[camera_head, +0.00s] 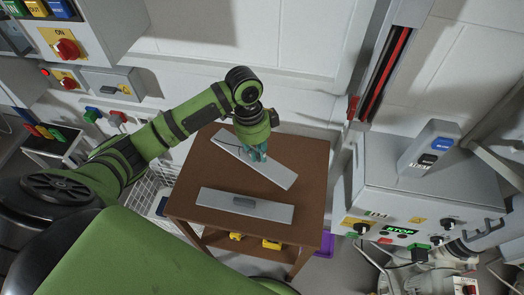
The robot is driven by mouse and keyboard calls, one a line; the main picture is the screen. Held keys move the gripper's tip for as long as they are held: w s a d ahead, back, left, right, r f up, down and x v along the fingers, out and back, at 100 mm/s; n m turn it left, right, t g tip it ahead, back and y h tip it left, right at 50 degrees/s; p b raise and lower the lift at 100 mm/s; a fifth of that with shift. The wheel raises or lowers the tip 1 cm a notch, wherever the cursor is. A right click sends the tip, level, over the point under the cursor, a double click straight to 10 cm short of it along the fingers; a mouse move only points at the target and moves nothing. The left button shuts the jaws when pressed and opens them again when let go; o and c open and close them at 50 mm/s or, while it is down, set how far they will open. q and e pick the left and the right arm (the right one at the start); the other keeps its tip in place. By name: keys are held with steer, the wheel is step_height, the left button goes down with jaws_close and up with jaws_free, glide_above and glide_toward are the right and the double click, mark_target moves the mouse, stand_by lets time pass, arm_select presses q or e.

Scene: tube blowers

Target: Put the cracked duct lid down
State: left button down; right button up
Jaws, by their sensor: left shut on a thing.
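A long light-grey duct lid (278,173) is at the back of the brown table, set at a slant. A dark thin line near its left end may be a crack. My left gripper (258,156) is over the middle of this lid and shut on it, hiding its handle. I cannot tell whether the lid touches the tabletop. A second grey lid (220,202) with a dark grey handle lies flat near the front of the table (187,184). My right gripper is not in view.
A grey control box (378,178) with a green STOP display stands to the right of the table. A wire basket (150,190) is left of it. Yellow items (271,244) sit on the lower shelf. The table's right side is bare.

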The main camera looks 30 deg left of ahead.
arm_select(q)
steer(key=w+f, duration=0.1)
steer(key=w, duration=0.2)
steer(key=w+f, duration=0.1)
steer(key=shift+w+a+f, duration=0.15)
steer(key=shift+a+f, duration=0.15)
steer(key=shift+f+p, duration=0.45)
steer(key=shift+f, duration=1.6)
steer(key=c, duration=1.2)
jaws_free()
steer(key=r, duration=0.4)
steer(key=a+r+b, duration=0.1)
steer(key=r, duration=0.3)
steer(key=a+r, duration=0.1)
steer(key=r, duration=0.3)
steer(key=shift+w+b, duration=0.15)
steer(key=shift+b, duration=0.25)
steer(key=shift+f, duration=0.1)
